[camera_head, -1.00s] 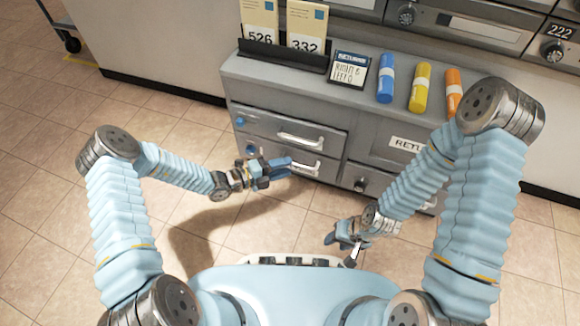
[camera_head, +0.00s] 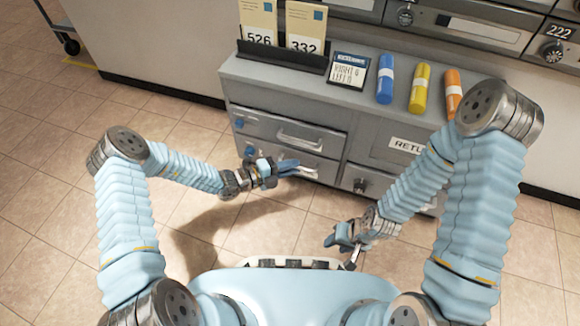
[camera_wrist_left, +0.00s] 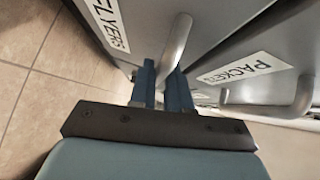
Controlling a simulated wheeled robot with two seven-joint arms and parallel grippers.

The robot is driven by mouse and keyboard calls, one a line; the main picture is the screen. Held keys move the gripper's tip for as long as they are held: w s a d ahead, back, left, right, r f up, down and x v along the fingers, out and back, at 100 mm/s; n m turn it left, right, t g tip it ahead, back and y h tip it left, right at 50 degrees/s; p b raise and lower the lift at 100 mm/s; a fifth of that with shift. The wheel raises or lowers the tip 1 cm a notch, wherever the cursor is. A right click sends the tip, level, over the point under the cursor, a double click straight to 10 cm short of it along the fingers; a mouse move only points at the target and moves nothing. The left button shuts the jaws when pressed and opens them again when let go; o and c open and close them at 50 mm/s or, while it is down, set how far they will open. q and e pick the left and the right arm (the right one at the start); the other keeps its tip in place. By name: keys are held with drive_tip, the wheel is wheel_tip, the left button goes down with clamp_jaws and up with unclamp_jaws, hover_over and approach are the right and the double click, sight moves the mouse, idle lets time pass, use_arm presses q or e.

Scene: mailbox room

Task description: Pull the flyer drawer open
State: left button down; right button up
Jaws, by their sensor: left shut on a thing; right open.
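The flyer drawer (camera_head: 262,153) is the lower left drawer of the grey cabinet, and it looks flush with the front. In the left wrist view its FLYERS label (camera_wrist_left: 108,22) is at the top left. Its bar handle (camera_wrist_left: 177,42) runs between the fingers of my left gripper (camera_wrist_left: 165,82), which is shut on it. In the head view my left gripper (camera_head: 288,167) is at this handle and covers part of it. My right gripper (camera_head: 335,240) is open and empty, low in front of the cabinet.
The packets drawer (camera_head: 275,125), with its own handle (camera_head: 300,142), is directly above. It also shows in the left wrist view beside a PACKETS label (camera_wrist_left: 248,67). The floor in front is clear.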

use_arm(q)
drive_tip(key=shift+s, duration=0.1)
drive_tip(key=s+a+p, duration=0.3)
drive_tip(key=s+p, duration=0.1)
drive_tip(key=s, duration=0.5)
drive_tip(key=s+a+p, duration=0.3)
drive_tip(key=s+p, duration=0.1)
drive_tip(key=s, duration=0.6)
drive_tip(key=shift+s+a, duration=0.2)
drive_tip(key=shift+a, duration=0.05)
drive_tip(key=c, duration=1.2)
unclamp_jaws()
drive_tip(key=shift+o, duration=0.2)
